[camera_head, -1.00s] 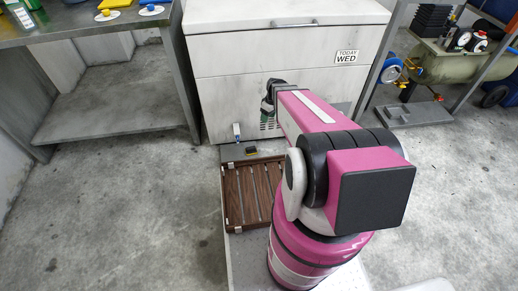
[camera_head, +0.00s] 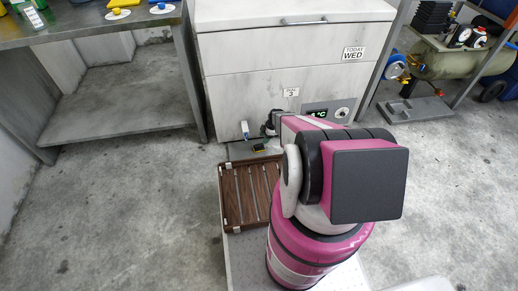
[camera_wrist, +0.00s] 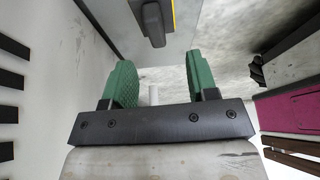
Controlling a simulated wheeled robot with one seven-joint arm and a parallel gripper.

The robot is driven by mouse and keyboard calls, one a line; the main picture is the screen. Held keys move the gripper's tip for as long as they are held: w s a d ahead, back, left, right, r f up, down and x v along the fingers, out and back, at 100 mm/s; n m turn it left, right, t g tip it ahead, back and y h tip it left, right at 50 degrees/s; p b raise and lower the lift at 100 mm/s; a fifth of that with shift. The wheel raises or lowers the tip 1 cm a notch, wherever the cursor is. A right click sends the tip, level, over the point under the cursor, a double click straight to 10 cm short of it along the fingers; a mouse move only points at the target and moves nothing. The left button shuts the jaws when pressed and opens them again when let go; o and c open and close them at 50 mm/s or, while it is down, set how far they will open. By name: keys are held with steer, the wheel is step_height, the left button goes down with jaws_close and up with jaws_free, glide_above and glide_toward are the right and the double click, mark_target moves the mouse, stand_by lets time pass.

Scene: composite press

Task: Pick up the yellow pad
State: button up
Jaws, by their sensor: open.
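The yellow pad (camera_head: 259,148) is small, with a dark upper part and a yellow edge. It lies on the grey plate just behind the brown slatted tray, at the foot of the white press. In the wrist view the dark upper part (camera_wrist: 153,24) shows at the top, beyond the fingertips, with a yellow strip (camera_wrist: 173,14) at its right. My gripper (camera_head: 268,130) is low by the press front, close to the pad. In the wrist view its green fingers (camera_wrist: 160,78) are apart with the pad not between them.
The white press (camera_head: 245,100) stands right behind the pad. The brown slatted tray (camera_head: 234,200) lies in front. A workbench (camera_head: 75,33) stands at left, and the floor between is clear.

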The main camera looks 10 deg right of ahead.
mark_target(260, 145)
steer(key=x, duration=0.2)
steer(key=shift+a+f, duration=0.1)
steer(key=shift+f, duration=0.2)
steer(key=x, duration=0.4)
steer(key=shift+w, duration=0.35)
steer(key=shift+s+f, duration=0.1)
steer(key=shift+f, duration=0.45)
jaws_close()
